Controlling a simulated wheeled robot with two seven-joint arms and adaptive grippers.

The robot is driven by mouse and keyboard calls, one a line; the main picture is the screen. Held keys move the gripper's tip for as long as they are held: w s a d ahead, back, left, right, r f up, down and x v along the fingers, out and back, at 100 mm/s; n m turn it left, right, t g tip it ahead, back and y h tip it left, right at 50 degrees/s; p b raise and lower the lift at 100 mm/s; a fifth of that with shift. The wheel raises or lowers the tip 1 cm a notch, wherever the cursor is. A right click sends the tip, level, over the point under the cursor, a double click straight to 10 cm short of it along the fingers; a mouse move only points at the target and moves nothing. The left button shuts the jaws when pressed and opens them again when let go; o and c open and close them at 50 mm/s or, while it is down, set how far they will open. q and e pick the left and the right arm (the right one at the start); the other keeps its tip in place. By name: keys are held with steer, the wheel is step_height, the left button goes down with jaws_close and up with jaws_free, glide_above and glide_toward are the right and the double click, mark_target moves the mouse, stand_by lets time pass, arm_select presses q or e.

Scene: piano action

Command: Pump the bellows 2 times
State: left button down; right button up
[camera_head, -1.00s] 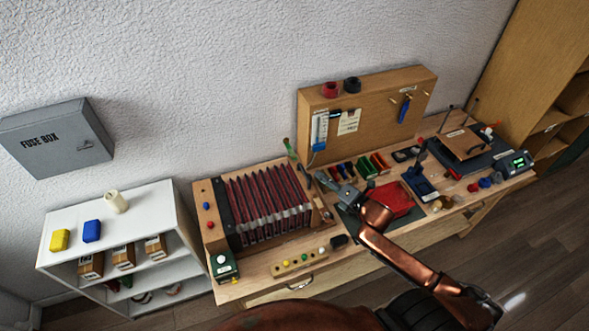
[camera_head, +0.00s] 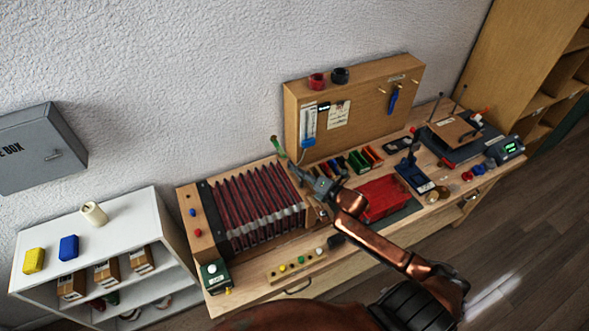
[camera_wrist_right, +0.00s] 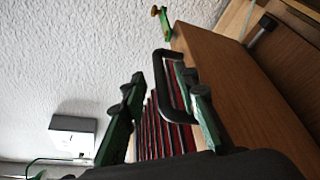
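The bellows (camera_head: 252,205), with dark red pleats between wooden end boards, lies at the left end of the workbench. Its pleats also show in the right wrist view (camera_wrist_right: 155,130). The black handle (camera_wrist_right: 174,88) on its wooden end board (camera_wrist_right: 245,90) stands between the spread green fingers of my right gripper (camera_wrist_right: 165,112), close to the right-hand finger. I cannot tell whether they touch. In the head view my right gripper (camera_head: 302,173) is at the right end of the bellows, and its arm hides part of the bench. My left gripper is not in view.
A green lever (camera_head: 279,146) rises behind the bellows' right end. A wooden tool board (camera_head: 355,105) stands at the back. A strip with coloured knobs (camera_head: 297,266) lies in front of the bellows. A red tray (camera_head: 382,198) is right of my gripper. A white shelf (camera_head: 120,225) stands left.

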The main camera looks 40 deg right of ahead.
steer(key=shift+x, duration=1.55)
steer(key=shift+f, duration=0.1)
steer(key=shift+c, duration=0.2)
jaws_close()
